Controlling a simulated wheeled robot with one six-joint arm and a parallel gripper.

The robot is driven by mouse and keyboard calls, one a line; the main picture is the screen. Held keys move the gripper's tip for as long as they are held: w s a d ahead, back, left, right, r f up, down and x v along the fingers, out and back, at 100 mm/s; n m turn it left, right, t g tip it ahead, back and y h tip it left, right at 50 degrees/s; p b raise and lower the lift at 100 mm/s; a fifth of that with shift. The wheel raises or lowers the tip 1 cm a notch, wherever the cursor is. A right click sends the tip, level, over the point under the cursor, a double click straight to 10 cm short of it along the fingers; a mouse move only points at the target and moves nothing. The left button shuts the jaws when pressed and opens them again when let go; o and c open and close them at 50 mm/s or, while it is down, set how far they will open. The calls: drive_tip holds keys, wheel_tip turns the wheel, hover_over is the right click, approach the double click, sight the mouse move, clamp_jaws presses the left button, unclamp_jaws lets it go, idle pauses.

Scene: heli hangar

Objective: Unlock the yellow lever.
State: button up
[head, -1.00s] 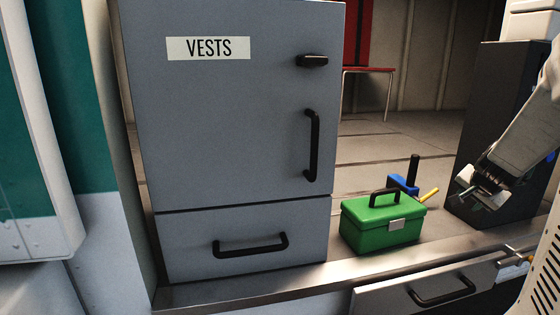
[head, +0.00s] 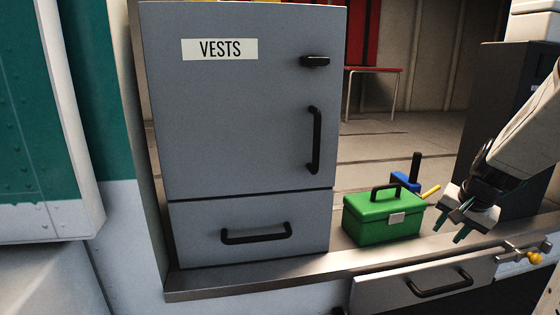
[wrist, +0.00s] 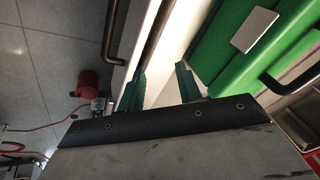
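A second yellow stick (head: 430,191) sticks up beside a blue part (head: 405,182) behind the green toolbox. I cannot tell which one is the lever meant. My gripper (head: 450,228) is open and empty, fingers pointing down, just right of the toolbox and above the counter edge, apart from both yellow pieces. In the wrist view its fingers (wrist: 160,68) are spread over the pale counter edge; no yellow piece shows there.
The green toolbox (head: 382,218) stands close left of my gripper. A grey cabinet marked VESTS (head: 240,120) stands at the left. A drawer (head: 390,290) with a black handle is below the counter. A dark box (head: 490,110) stands behind my arm.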

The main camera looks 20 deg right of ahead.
drive_tip(key=s+a+r+n+g, duration=0.1)
drive_tip(key=s+a+n, duration=0.3)
drive_tip(key=a, duration=0.5)
drive_tip(key=s+a+r+n, duration=0.3)
drive_tip(key=s+a+n, duration=0.1)
drive_tip(key=a, duration=0.5)
drive_tip(key=s+a+r+n+g+y, duration=0.1)
drive_tip(key=s+a+r+n, duration=0.1)
drive_tip(key=s+a, duration=0.4)
drive_tip(key=a+n, duration=0.1)
drive_tip(key=a, duration=0.3)
drive_tip(key=shift+s+n+g, duration=0.3)
drive_tip(key=shift+n, duration=0.1)
